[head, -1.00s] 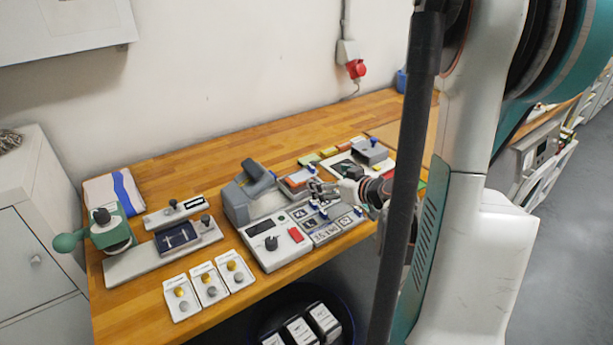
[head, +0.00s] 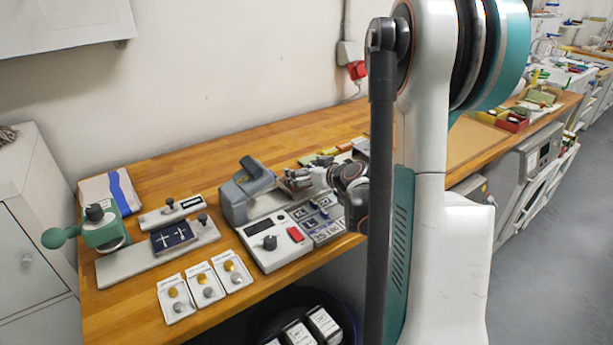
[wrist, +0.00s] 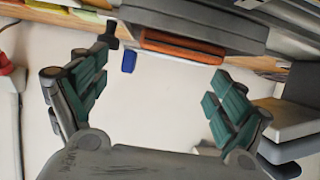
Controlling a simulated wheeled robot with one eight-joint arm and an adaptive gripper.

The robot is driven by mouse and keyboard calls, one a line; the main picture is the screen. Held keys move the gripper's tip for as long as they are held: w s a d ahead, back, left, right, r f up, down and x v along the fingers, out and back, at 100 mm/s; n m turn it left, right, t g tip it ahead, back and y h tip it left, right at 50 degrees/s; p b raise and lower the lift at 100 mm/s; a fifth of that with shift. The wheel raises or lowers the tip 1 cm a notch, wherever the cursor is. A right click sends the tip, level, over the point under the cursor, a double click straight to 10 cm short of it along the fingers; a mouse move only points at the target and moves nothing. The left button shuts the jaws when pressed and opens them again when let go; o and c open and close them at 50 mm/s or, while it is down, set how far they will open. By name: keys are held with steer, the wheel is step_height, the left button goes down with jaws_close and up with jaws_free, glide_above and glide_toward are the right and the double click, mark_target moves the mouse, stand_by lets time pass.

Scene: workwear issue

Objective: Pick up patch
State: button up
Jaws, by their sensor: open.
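Flat pieces that look like patches, some blue and some pale with dark marks, lie in a grid on the grey panel (head: 313,218) beside the press; which one the task means I cannot tell. My gripper (head: 298,180) hangs at the back edge of this panel, right of the press handle. In the wrist view my gripper (wrist: 160,65) is open, its two green-padded fingers wide apart with nothing held. A grey body with an orange-brown strip (wrist: 182,48) lies beyond the fingers. No patch shows clearly in the wrist view.
The grey press (head: 247,190) with its raised handle stands just left of my gripper. A green stamping tool (head: 103,232), folded cloth (head: 110,190) and several white cards (head: 205,285) lie farther left. A dark round bin (head: 275,318) is below the front edge.

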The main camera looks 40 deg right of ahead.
steer(key=c, duration=0.8)
steer(key=shift+c, duration=0.2)
steer(key=shift+r, duration=0.15)
step_height(320, 180, up, 20)
steer(key=p, duration=0.7)
steer(key=shift+a, duration=0.1)
steer(key=a+f, duration=0.1)
steer(key=a, duration=0.3)
steer(key=w+a+f+n+y, duration=0.1)
steer(key=a+f, duration=0.1)
steer(key=a, duration=0.3)
steer(key=w+a+f+n+y, duration=0.1)
steer(key=a, duration=0.4)
steer(key=shift+a+f, duration=0.15)
steer(key=shift+f, duration=0.25)
steer(key=a+f+y, duration=0.1)
steer(key=a, duration=0.4)
steer(key=s+a+f+n+y, duration=0.1)
steer(key=a, duration=0.4)
steer(key=s+a+f+n, duration=0.1)
steer(key=a+f, duration=0.1)
steer(key=a, duration=0.3)
steer(key=shift+s+a+g+y, duration=0.15)
steer(key=shift+g+y, duration=0.15)
steer(key=shift+y, duration=0.1)
